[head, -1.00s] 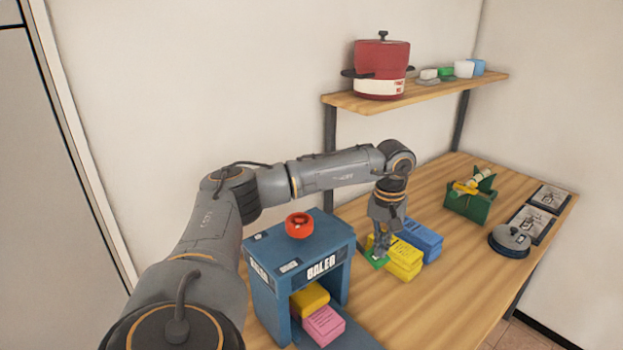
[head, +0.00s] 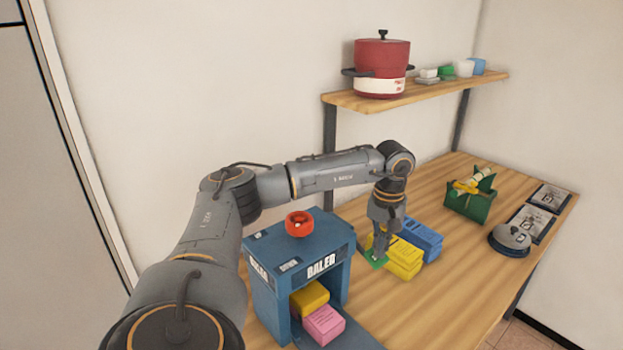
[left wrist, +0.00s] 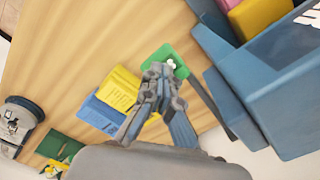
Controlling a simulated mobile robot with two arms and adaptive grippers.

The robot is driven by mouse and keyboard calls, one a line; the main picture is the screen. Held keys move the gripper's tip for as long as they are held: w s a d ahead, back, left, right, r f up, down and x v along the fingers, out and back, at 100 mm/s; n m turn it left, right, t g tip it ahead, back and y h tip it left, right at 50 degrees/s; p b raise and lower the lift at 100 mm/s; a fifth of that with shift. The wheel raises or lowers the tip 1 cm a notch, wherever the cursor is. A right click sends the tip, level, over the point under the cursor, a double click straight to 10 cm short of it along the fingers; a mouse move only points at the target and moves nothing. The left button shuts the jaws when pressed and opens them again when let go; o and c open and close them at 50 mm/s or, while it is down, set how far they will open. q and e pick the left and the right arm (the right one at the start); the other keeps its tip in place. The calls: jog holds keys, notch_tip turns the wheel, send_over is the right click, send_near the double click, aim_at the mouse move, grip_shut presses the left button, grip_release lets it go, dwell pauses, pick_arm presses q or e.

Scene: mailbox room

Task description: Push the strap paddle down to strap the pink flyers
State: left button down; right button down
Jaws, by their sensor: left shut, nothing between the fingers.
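The pink flyers (head: 323,325) sit low in the front opening of the blue baler (head: 272,300), with a yellow bundle (head: 309,297) behind them. A flat green plate (head: 377,264), perhaps the strap paddle, is beside the baler on its right. It also shows in the left wrist view (left wrist: 165,56) with a white mark on it. My left gripper (head: 379,252) points down with shut, empty fingers at this plate; I cannot tell if they touch it. In the left wrist view the fingertips (left wrist: 160,70) overlap the plate's edge. My right gripper is not in view.
A red knob (head: 299,224) tops the baler. Yellow bundles (head: 404,260) and blue bundles (head: 420,238) lie close right of my gripper. A green box (head: 470,205), a round dark device (head: 510,240) and trays (head: 532,222) stand farther right. A shelf (head: 440,90) holds a red pot (head: 381,68).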

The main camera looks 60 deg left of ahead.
pick_arm(q)
jog(key=shift+r, duration=0.1)
notch_tip(320, 180, up, 11)
jog(key=p, duration=0.8)
jog(key=shift+f, duration=0.2)
dwell(0.4)
